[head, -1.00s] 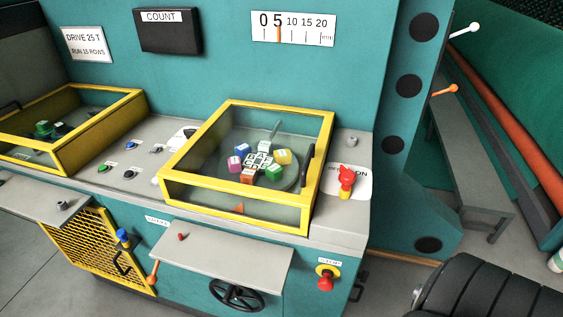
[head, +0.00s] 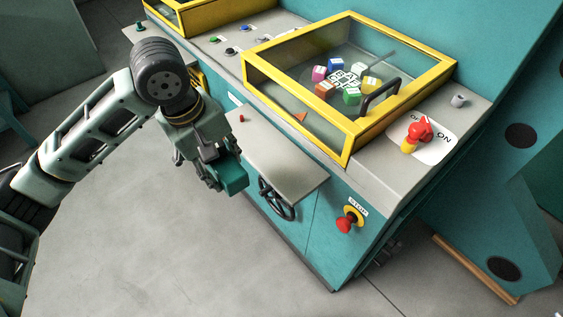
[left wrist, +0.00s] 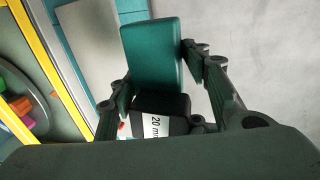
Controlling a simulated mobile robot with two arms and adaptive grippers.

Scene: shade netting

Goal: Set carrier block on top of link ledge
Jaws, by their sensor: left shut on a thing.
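My left gripper (head: 215,168) is shut on a teal-green block (head: 232,177) in front of the machine. In the left wrist view the block (left wrist: 152,50) sits between the fingers (left wrist: 165,85), with a black part and a white "20 mm" label below it. A grey ledge (head: 285,165) with a small red knob juts from the machine front. It also shows in the left wrist view (left wrist: 85,35). The block appears close to the ledge's left end; its height above it is unclear. No ledge name is readable. My right gripper is not in view.
A yellow-framed clear cover (head: 340,145) encloses coloured cubes behind the ledge. A black handwheel (head: 277,200) lies below the ledge, and a red stop button (head: 346,222) to its right. A red switch (head: 418,132) stands on the deck. The grey floor (head: 180,270) is open.

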